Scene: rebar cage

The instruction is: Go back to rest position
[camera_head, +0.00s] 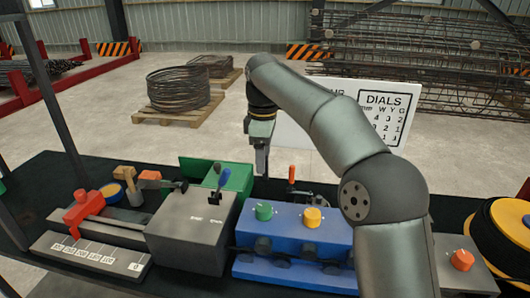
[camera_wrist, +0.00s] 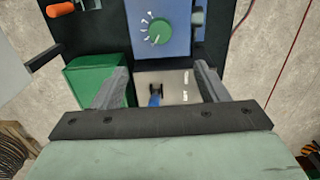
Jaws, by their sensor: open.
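My gripper (camera_head: 262,165) hangs pointing down from my arm above the back of the bench, behind the blue box (camera_head: 290,250) with the green dial (camera_head: 264,211) and yellow dial (camera_head: 312,216). In the wrist view my gripper (camera_wrist: 161,72) shows two fingers spread apart with nothing between them. Below the gap between them is the grey box with its blue-handled lever (camera_wrist: 154,97). The green dial (camera_wrist: 160,31) is beyond the fingertips, with clear space between. The fingers appear to touch nothing.
The grey box (camera_head: 190,235) with its blue lever (camera_head: 224,177) stands left of the blue box. A green box (camera_head: 238,176) is behind it. A red clamp slide (camera_head: 85,205) is at left. A grey box with an orange knob (camera_head: 462,260) and a yellow-black spool (camera_head: 508,230) are at right. A dial sign (camera_head: 385,112) stands behind.

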